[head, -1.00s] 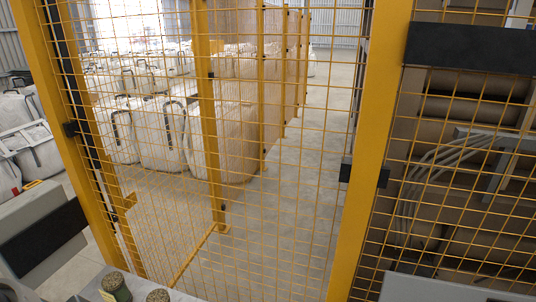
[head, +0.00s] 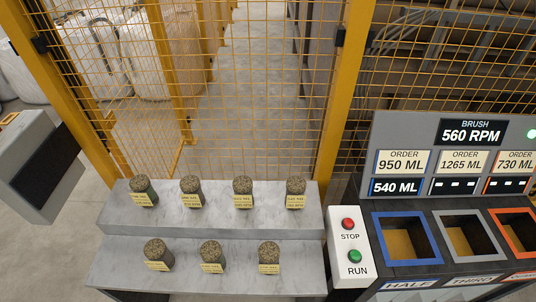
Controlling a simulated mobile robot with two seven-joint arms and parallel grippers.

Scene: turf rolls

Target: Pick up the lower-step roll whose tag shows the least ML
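Three short dark rolls with speckled tops stand on the lower step (head: 110,263) of a grey two-step stand: a left one (head: 158,249), a middle one (head: 210,250) and a right one (head: 268,250). Each has a pale yellow tag on its front; the print is too small to read surely. Several similar tagged rolls stand in a row on the upper step (head: 112,215), the rightmost being this roll (head: 295,187). Neither of my grippers is in view, and nothing touches the rolls.
At right a console (head: 445,180) shows "BRUSH 560 RPM", orders 950, 1265 and 730 ML, and 540 ML under the first. Blue (head: 376,232), grey (head: 438,230) and orange-framed openings lie below. A STOP/RUN box (head: 348,212) adjoins the stand. Yellow mesh fencing (head: 240,90) stands behind.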

